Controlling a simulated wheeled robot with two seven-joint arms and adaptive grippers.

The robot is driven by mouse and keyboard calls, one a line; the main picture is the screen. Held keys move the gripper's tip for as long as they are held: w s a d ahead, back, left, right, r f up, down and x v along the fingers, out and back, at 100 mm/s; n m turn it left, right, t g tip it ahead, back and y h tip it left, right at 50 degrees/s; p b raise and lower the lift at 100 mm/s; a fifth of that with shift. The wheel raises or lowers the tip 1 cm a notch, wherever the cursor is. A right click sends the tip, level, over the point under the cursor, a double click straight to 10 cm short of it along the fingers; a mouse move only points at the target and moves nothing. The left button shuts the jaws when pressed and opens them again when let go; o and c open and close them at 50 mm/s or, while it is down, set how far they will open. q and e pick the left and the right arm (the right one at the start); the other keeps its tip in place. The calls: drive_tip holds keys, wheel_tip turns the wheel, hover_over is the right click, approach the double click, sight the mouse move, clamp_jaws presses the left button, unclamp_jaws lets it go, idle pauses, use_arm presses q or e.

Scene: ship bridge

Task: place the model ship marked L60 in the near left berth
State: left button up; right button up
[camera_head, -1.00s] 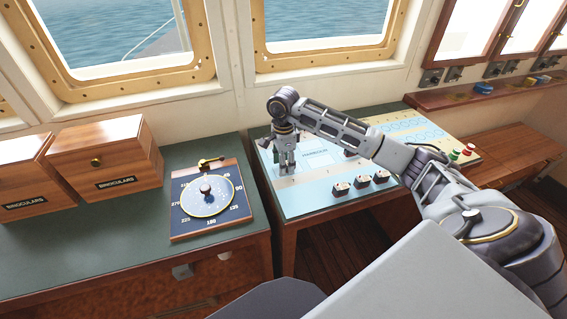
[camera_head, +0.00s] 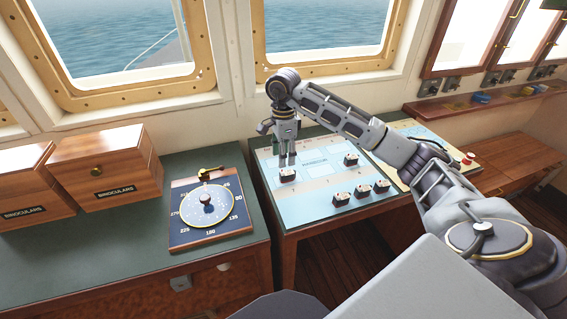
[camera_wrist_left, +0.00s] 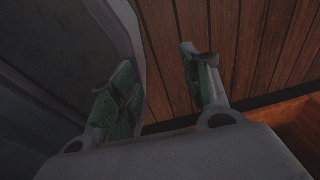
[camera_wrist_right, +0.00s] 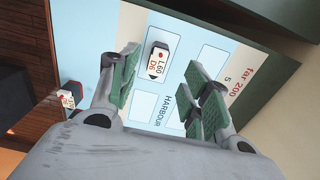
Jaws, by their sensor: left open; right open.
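The model ship marked L60 (camera_wrist_right: 159,63) is a small white block with a dark end, also seen in the head view (camera_head: 288,176). It lies on the near left berth of the chart, left of and nearer than the HARBOUR label (camera_wrist_right: 167,111); its white outline is largely covered. My right gripper (camera_head: 287,162) is open and just above the ship, apart from it. In the right wrist view its fingers (camera_wrist_right: 161,74) stand on either side of the ship. Another berth (camera_wrist_right: 213,63) on the far side is empty. My left gripper (camera_wrist_left: 158,78) is open and empty above wooden flooring.
Several similar ships stand on the chart table (camera_head: 312,214): one (camera_head: 350,159) right of the harbour, others (camera_head: 362,192) along the near edge. A compass dial (camera_head: 208,206) and binocular boxes (camera_head: 105,165) are on the left console. Windows stand behind the table.

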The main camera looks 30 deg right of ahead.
sight(283, 171)
use_arm(q)
drive_tip(key=shift+w+a, duration=0.3)
drive_tip(key=shift+a, duration=0.05)
use_arm(e)
drive_tip(key=shift+r, duration=2.1)
